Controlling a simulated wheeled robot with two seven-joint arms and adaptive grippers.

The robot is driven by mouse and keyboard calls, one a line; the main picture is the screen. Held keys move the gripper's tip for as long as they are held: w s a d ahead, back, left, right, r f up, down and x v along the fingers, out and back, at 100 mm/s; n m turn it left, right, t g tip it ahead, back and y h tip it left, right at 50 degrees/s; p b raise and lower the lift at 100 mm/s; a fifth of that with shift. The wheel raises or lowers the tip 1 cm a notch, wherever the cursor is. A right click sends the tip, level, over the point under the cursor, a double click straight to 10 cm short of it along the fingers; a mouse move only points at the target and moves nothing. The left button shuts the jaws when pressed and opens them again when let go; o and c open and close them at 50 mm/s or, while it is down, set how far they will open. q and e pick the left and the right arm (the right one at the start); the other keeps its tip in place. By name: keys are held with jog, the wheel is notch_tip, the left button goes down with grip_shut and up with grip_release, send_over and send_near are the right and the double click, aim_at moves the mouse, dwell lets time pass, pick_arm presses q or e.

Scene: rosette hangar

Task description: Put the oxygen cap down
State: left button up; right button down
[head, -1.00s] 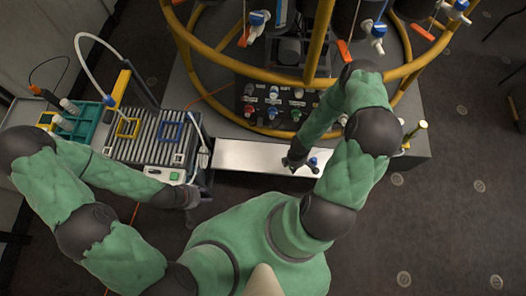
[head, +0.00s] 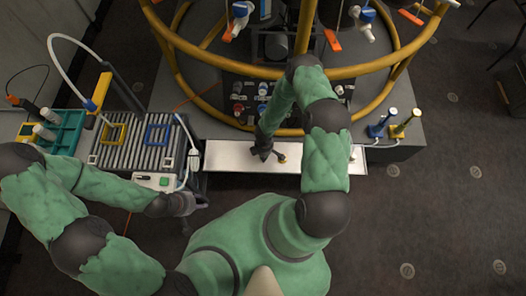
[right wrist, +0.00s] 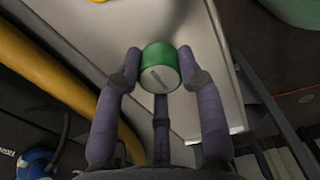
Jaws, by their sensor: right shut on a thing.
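The oxygen cap is a green cylinder (right wrist: 160,60) with a pale end face that bears small print. In the right wrist view my right gripper (right wrist: 159,75) has its fingers around it, over a pale metal tray (right wrist: 215,90). I cannot tell whether the cap touches the tray. In the head view my right gripper (head: 264,152) is low over the long silver tray (head: 230,158), and the green cap is not discernible there. My left gripper (head: 192,204) hangs in front of the grey slatted unit; its finger opening is unclear.
The yellow tubular frame (head: 385,68) and control panel (head: 240,100) stand behind. Blue (head: 380,126) and yellow (head: 405,124) posts stand at right. The tray's left part is clear.

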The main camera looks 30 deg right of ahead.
jog(key=shift+w+a+f, duration=0.1)
jog(key=shift+w+f, duration=0.05)
jog(key=shift+f, duration=0.1)
jog(key=shift+f+b, duration=0.95)
jog(key=shift+f, duration=0.6)
jog(key=shift+f, duration=0.1)
jog(key=c, duration=0.8)
grip_release()
